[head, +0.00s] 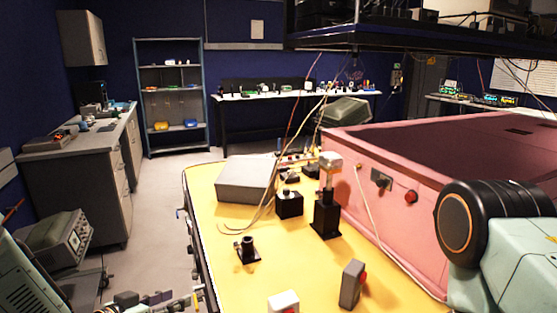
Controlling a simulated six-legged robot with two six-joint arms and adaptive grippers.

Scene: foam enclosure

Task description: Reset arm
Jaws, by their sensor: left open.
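My left gripper (170,300) shows at the bottom edge, left of the yellow table, partly cut off by the frame. It is open, and I see nothing held in it. My left arm comes in from the lower left corner. My right arm (500,240) shows large at the right edge, in front of the pink foam enclosure (390,225). My right gripper is outside the picture.
The yellow table (215,255) carries a grey box (245,180), a black post mount (327,215), a small black holder (247,250) and a grey box with a red button (352,284). A shelf (420,40) hangs overhead. Open floor (160,200) lies left of the table.

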